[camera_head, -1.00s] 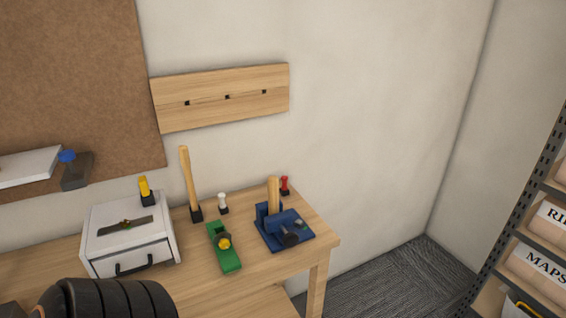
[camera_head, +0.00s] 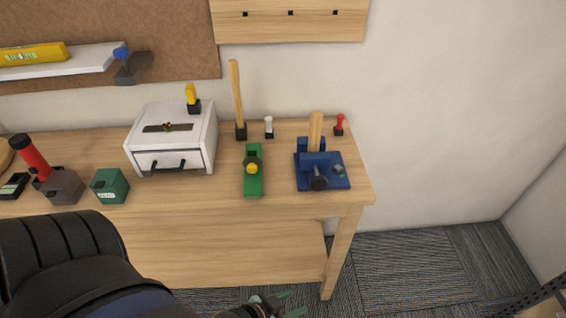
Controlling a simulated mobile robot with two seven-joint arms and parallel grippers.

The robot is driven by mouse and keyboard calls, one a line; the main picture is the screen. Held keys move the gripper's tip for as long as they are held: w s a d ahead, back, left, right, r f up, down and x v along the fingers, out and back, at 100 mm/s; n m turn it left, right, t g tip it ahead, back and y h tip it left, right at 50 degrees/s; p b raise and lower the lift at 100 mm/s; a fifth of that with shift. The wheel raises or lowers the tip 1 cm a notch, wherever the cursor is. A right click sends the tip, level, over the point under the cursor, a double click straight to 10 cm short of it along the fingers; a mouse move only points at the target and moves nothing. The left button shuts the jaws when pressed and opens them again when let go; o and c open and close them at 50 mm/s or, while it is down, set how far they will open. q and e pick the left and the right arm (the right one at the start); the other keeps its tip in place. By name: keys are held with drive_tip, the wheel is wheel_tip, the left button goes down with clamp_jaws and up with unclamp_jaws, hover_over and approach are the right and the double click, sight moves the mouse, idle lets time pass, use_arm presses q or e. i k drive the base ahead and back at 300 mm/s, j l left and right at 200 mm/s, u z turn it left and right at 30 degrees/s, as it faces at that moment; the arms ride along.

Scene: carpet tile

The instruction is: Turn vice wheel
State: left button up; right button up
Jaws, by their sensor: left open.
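The blue vice (camera_head: 305,172) stands near the right end of the wooden workbench. A light wooden piece (camera_head: 315,131) stands upright in it. My left gripper (camera_head: 284,303) shows at the bottom edge, partly cut off, below and in front of the bench. It is open and apart from the vice. My right gripper is not in view.
On the bench (camera_head: 205,205) are a green tool with a yellow knob (camera_head: 253,184), a white box (camera_head: 143,158), a wooden-handled tool (camera_head: 237,94) and a red-handled tool (camera_head: 339,123). The bench's right edge is just beyond the vice. Carpet (camera_head: 405,262) is clear to the right.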

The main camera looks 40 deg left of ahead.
sight(320, 183)
drive_tip(key=i+l+u, duration=0.1)
drive_tip(key=u, duration=0.3)
drive_tip(key=l+u, duration=0.35)
drive_tip(key=i+l+u, duration=0.1)
drive_tip(key=u, duration=0.3)
